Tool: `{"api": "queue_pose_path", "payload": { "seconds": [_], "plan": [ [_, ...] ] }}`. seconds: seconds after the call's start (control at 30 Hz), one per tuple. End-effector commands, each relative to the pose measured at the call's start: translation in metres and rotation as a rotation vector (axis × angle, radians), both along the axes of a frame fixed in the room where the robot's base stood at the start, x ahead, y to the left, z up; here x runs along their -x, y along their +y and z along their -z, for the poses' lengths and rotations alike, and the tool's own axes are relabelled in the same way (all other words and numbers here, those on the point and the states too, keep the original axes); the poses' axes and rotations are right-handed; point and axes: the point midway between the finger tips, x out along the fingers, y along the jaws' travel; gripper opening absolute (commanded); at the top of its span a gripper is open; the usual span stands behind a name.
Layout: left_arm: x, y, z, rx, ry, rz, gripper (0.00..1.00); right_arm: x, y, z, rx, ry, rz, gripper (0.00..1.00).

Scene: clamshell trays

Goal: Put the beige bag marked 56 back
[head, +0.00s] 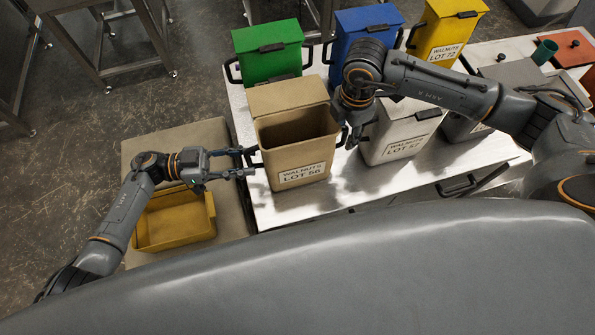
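The beige container marked WALNUTS LOT 56 (300,163) stands upright near the left end of the metal table, its lid tipped back open and its inside dark. I see no separate bag; this container bears the number 56. My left gripper (250,162) is at its left side, fingers spread and pointing at the side handle. Whether they touch it I cannot tell. My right gripper (346,122) is at its right side, close to the right handle. Its fingers are mostly hidden by my wrist, so its grip is unclear.
Green (268,55), blue (368,22) and yellow (443,32) bins stand behind on the metal table (330,203). A white bin marked LOT 57 (400,140) stands close on the right, partly behind my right arm. A yellow tray (176,222) lies low on the left.

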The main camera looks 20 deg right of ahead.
Motion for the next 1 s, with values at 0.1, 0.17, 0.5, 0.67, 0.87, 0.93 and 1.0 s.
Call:
{"api": "queue_pose_path", "payload": {
  "seconds": [0.1,0.17,0.5,0.67,0.87,0.93,1.0],
  "plan": [
    [-0.002,0.01,0.001,-0.004,-0.001,-0.001,0.35,0.0,0.0,0.0,-0.001,0.0,0.0,0.36],
    [-0.004,0.019,0.001,-0.005,-0.001,-0.002,0.35,0.0,0.0,0.0,-0.001,0.0,0.0,0.36],
    [-0.018,0.089,0.001,-0.005,0.0,-0.003,0.35,0.0,0.0,0.0,-0.001,0.0,0.0,0.36],
    [-0.021,0.109,0.0,-0.003,0.0,-0.002,0.35,0.0,0.0,0.0,-0.001,0.0,0.0,0.36],
    [-0.023,0.118,0.0,-0.001,0.0,-0.001,0.35,-0.001,0.0,-0.007,-0.002,-0.003,0.0,0.36],
    [-0.023,0.118,0.0,0.0,0.0,-0.001,0.35,-0.001,0.001,-0.017,-0.002,-0.004,0.0,0.36],
    [-0.022,0.118,0.0,-0.001,0.0,-0.001,0.35,-0.001,0.001,-0.03,-0.002,-0.006,-0.002,0.36]
  ]
}}
